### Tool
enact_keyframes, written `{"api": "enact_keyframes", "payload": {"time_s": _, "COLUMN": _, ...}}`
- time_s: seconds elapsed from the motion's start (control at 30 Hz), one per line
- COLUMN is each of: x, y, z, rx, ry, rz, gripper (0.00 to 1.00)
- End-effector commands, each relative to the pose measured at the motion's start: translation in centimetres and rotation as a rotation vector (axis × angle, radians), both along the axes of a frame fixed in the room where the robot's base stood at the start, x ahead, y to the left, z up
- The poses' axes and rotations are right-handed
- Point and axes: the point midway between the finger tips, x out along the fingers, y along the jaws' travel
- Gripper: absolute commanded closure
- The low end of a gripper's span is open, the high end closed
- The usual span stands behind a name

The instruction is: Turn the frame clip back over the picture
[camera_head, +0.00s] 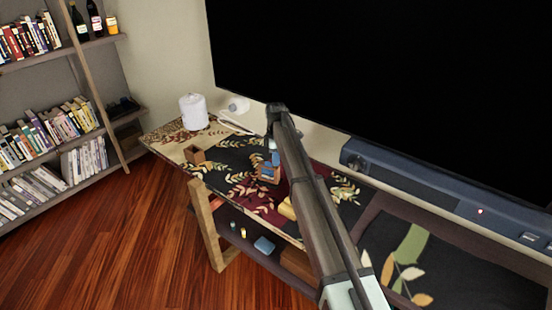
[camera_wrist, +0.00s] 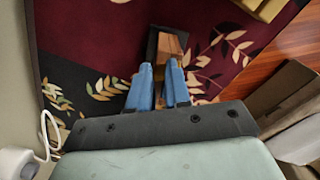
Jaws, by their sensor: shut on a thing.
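A small brown and dark picture frame (camera_wrist: 171,45) stands just beyond my fingertips in the wrist view. In the head view the frame (camera_head: 266,177) is on the patterned table cover, partly hidden by my arm. My gripper (camera_wrist: 160,72) has two blue fingers close together on a narrow brown part at the near side of the frame, which looks like the frame clip. The fingers hide most of the clip, so I cannot tell how far it is turned. My gripper also shows in the head view (camera_head: 273,159). The picture's face cannot be made out.
A small brown open box (camera_head: 195,156) and a white canister (camera_head: 194,112) stand at the table's left end. A yellow object (camera_head: 287,209) lies near the front edge beside my arm. A dark soundbar (camera_head: 440,190) and large screen (camera_head: 390,75) are behind.

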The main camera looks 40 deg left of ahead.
Motion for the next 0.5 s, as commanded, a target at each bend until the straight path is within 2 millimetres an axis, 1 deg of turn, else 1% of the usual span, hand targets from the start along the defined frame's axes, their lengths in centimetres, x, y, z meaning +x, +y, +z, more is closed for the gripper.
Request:
{"api": "enact_keyframes", "payload": {"time_s": 0.2, "x": 0.03, "y": 0.01, "z": 0.03, "rx": 0.001, "ry": -0.001, "rz": 0.001, "gripper": 1.00}}
{"api": "enact_keyframes", "payload": {"time_s": 0.23, "x": 0.03, "y": 0.01, "z": 0.03, "rx": 0.001, "ry": -0.001, "rz": 0.001, "gripper": 0.80}}
{"api": "enact_keyframes", "payload": {"time_s": 0.4, "x": 0.02, "y": 0.00, "z": 0.02, "rx": 0.001, "ry": -0.001, "rz": 0.001, "gripper": 0.63}}
{"api": "enact_keyframes", "payload": {"time_s": 0.47, "x": 0.02, "y": 0.00, "z": 0.02, "rx": 0.000, "ry": 0.000, "rz": 0.001, "gripper": 0.58}}
{"api": "enact_keyframes", "payload": {"time_s": 0.5, "x": 0.02, "y": 0.00, "z": 0.02, "rx": 0.000, "ry": 0.000, "rz": 0.001, "gripper": 0.56}}
